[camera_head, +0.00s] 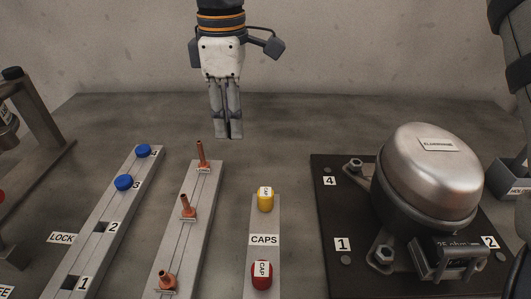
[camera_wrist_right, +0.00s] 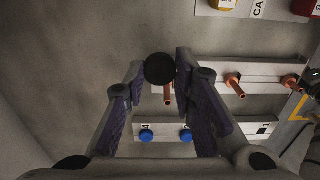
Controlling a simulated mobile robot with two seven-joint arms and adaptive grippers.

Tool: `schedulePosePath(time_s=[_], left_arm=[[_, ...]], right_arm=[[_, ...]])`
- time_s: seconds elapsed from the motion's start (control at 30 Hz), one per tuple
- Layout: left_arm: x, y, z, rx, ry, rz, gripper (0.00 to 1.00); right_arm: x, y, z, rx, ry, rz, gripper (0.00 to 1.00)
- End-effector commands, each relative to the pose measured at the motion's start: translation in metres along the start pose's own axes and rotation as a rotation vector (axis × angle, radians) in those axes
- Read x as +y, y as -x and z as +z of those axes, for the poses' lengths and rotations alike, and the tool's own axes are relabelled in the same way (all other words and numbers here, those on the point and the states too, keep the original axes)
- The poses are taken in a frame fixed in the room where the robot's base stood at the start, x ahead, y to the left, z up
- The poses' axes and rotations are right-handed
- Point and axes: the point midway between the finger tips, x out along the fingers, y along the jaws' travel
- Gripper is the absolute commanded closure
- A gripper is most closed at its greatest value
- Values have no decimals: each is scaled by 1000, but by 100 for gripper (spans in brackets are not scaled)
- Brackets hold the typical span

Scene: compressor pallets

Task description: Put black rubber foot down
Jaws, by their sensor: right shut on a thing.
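My right gripper (camera_head: 228,136) points down above the back of the table, behind the copper-fitting rail in the head view. Its fingers look nearly together there. In the right wrist view, a black round rubber foot (camera_wrist_right: 160,68) sits at the fingertips, and the gripper is shut on it. The foot cannot be made out in the head view. A silver-domed compressor (camera_head: 432,170) stands on a dark base plate (camera_head: 332,208) with labels 1, 2 and 4 showing. My left gripper is not in view.
One rail (camera_head: 110,213) has blue caps at 3 and 4 and empty square holes at 1 and 2. Another rail (camera_head: 192,233) bears copper fittings. The CAPS rail (camera_head: 263,222) holds a yellow and a red cap. A grey bin (camera_head: 510,180) stands at right. The table's back is clear.

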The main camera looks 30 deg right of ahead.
Motion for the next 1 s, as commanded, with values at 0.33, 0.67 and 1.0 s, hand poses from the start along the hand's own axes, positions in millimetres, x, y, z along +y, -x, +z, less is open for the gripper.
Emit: schedulePosePath(time_s=[0.33, 0.67, 1.0], left_arm=[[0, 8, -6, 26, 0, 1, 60], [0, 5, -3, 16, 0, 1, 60], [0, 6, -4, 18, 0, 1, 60]], right_arm=[[3, -53, 41, -2, 0, -3, 100], [4, -87, 44, -2, 1, -2, 100], [4, -90, 43, -2, 0, -2, 56]])
